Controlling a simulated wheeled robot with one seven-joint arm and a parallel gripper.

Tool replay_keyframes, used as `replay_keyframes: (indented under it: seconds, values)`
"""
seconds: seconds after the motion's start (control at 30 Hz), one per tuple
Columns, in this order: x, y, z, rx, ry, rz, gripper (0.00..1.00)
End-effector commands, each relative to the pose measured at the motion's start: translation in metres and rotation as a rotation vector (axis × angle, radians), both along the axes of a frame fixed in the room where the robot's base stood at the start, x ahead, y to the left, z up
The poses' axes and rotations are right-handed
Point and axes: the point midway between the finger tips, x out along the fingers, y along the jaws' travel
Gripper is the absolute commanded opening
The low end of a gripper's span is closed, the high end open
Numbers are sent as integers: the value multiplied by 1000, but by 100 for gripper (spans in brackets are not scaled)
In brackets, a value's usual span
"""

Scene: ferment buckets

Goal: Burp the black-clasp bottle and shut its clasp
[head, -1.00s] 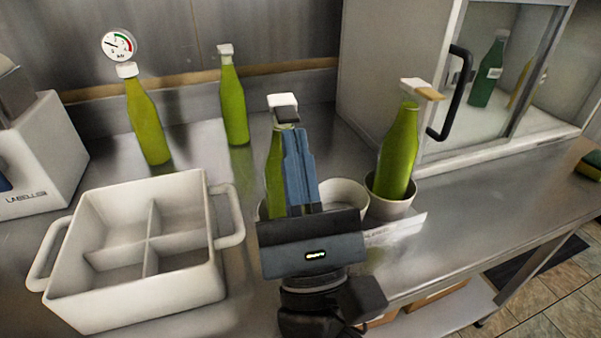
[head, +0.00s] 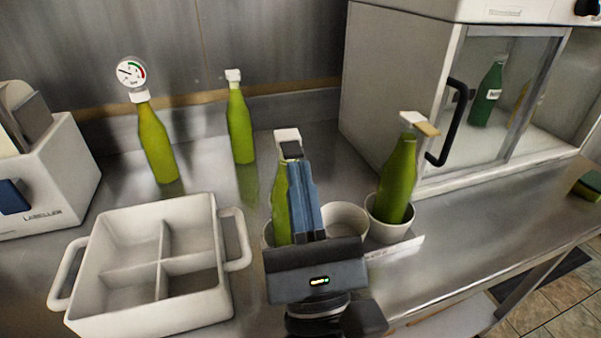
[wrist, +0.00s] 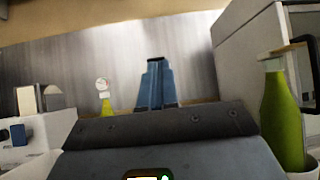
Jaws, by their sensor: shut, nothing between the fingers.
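The black-clasp bottle (head: 281,205) is green and stands upright in a white cup, left of an empty cup. Its white cap (head: 287,135) and black clasp (head: 291,150) show just above my fingertips. My gripper (head: 298,168) is shut and empty, in front of the bottle's neck and right side, hiding part of both. I cannot tell whether the fingertips touch the clasp, or whether the clasp is fully closed. In the wrist view, the shut fingers (wrist: 155,64) point at the back wall, and the black-clasp bottle is not visible.
A tan-clasp bottle (head: 398,180) stands in a cup at right, beside an empty cup (head: 345,220). A gauge-topped bottle (head: 156,145) and a white-capped bottle (head: 239,125) stand behind. A divided crate (head: 150,318) and labeller (head: 50,190) are left; a glass-fronted cabinet (head: 395,85) is right.

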Motion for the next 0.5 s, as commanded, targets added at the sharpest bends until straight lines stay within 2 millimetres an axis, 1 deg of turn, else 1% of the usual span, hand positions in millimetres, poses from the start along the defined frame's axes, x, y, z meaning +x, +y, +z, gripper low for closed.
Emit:
replay_keyframes:
  seconds: [0.03, 0.23, 0.4, 0.5]
  values:
    - [0, -1, 8, -2, 14, 0, 0]
    - [-2, -1, 19, -15, 96, 0, 0]
    - [-2, -1, 24, -28, 178, -1, 0]
    - [-2, 0, 26, -29, 173, 0, 0]
